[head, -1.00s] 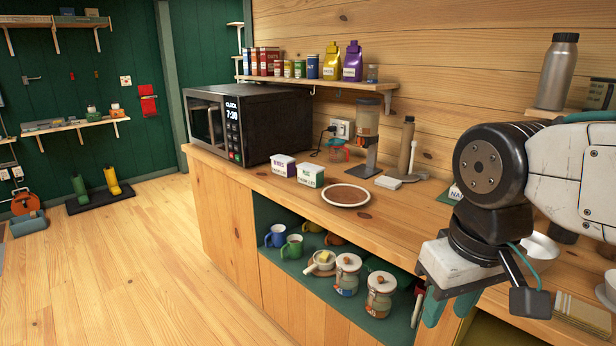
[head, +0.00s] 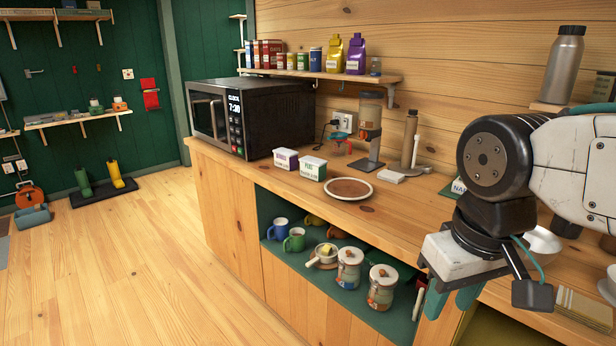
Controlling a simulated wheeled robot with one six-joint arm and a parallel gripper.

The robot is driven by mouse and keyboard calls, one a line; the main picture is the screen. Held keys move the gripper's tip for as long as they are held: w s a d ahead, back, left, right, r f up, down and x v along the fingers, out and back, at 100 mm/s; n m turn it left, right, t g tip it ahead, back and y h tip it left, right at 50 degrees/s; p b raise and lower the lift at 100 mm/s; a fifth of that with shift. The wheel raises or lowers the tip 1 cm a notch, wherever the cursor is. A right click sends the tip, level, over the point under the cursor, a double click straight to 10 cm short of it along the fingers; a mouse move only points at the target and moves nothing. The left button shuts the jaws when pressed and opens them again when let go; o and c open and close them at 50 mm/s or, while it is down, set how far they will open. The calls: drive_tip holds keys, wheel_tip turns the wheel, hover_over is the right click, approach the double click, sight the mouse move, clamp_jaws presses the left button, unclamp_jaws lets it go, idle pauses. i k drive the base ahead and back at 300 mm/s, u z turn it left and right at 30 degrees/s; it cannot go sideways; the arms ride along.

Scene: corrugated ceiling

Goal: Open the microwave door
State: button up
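The black microwave (head: 272,112) stands at the far left end of the wooden counter. Its front faces left, with a glass door (head: 203,113), a vertical handle (head: 216,124) and a control panel (head: 235,122) whose clock reads 7:30. The door looks shut. My gripper (head: 452,301) is at the right of the view, pointing down by the counter's front edge, far from the microwave. Its teal fingers show apart below a white body, with nothing seen between them.
On the counter are two small tubs (head: 299,163), a brown-topped plate (head: 347,189), a grinder (head: 369,128) and a bottle (head: 409,138). An open shelf below holds mugs (head: 294,240) and jars (head: 382,287).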

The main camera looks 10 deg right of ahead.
sight(200, 96)
drive_tip(key=u, duration=0.25)
drive_tip(key=i, duration=0.55)
drive_tip(key=u, duration=0.8)
drive_tip(key=i, duration=2.5)
drive_tip(key=z, duration=0.7)
